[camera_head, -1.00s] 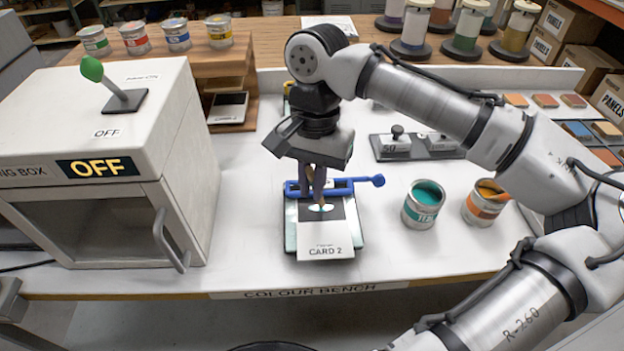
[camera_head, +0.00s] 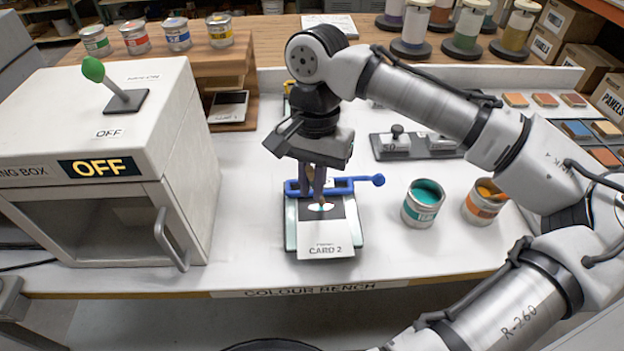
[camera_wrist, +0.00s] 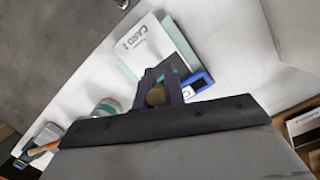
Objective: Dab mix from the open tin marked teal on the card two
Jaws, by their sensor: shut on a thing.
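Card 2 (camera_head: 325,240) lies on a pale plate in a blue clamp frame (camera_head: 343,187). It has a dark upper part and a white lower part; it also shows in the wrist view (camera_wrist: 147,42). My gripper (camera_head: 318,192) points down over the card's upper part, shut on a slim brownish dabber (camera_head: 322,202). The dabber's round tan end shows between the fingers in the wrist view (camera_wrist: 155,96). Its lower tip is at a small pale patch on the card; I cannot tell whether it touches. The open tin of teal (camera_head: 424,204) stands right of the card.
An open orange tin (camera_head: 485,203) with a stick in it stands right of the teal tin. A white box marked OFF (camera_head: 110,200) with a door handle fills the left. The bench front is clear.

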